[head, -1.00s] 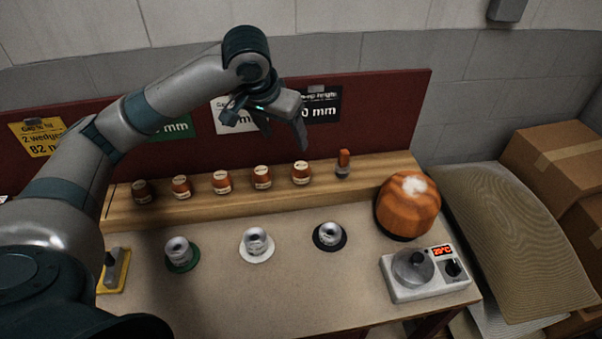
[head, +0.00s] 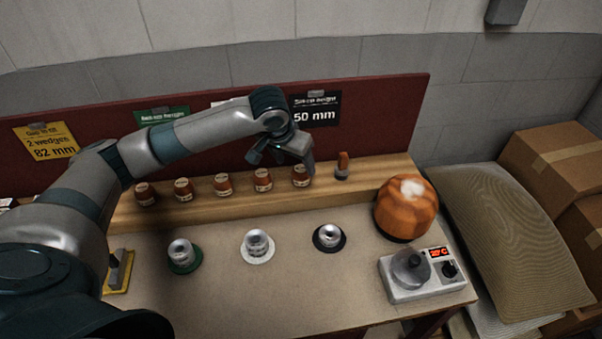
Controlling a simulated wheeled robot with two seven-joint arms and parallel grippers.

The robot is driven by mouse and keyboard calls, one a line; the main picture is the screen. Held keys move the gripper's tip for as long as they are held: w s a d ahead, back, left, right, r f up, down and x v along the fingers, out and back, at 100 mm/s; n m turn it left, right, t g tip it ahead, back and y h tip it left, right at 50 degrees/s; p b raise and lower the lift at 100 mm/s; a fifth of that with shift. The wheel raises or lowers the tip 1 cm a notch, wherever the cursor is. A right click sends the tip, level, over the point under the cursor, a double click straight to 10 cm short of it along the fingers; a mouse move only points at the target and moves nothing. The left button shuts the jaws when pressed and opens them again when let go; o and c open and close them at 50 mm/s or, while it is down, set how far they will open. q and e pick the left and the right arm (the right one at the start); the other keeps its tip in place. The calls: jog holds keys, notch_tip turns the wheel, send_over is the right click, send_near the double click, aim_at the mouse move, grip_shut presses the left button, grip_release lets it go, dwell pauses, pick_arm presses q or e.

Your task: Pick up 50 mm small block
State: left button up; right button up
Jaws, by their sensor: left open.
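The labels are too small to read, so I cannot tell which is the 50 mm one. The rightmost block (head: 300,177) is partly covered by a finger of my left gripper (head: 284,163). The block beside it (head: 263,181) stands just left and below the jaws. My left gripper is open and empty, pointing down over the right end of the row. I cannot tell whether it touches a block. My right gripper is out of view.
A black card reading 50 mm (head: 316,110) hangs on the red backboard. Several metal pieces on coloured discs (head: 328,238) stand on the table. A small brush-like tool (head: 342,166) stands right of the row.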

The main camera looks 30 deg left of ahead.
aim_at(299, 170)
pick_arm(q)
jog(key=shift+f, duration=0.15)
jog(key=shift+w+d+f+p, duration=0.2)
jog(key=shift+f+p, duration=0.3)
jog(key=shift+f, duration=0.15)
jog(key=shift+p+x, duration=0.45)
jog(key=shift+x, duration=1.4)
jog(key=shift+c, duration=0.6)
jog(key=c, duration=1.1)
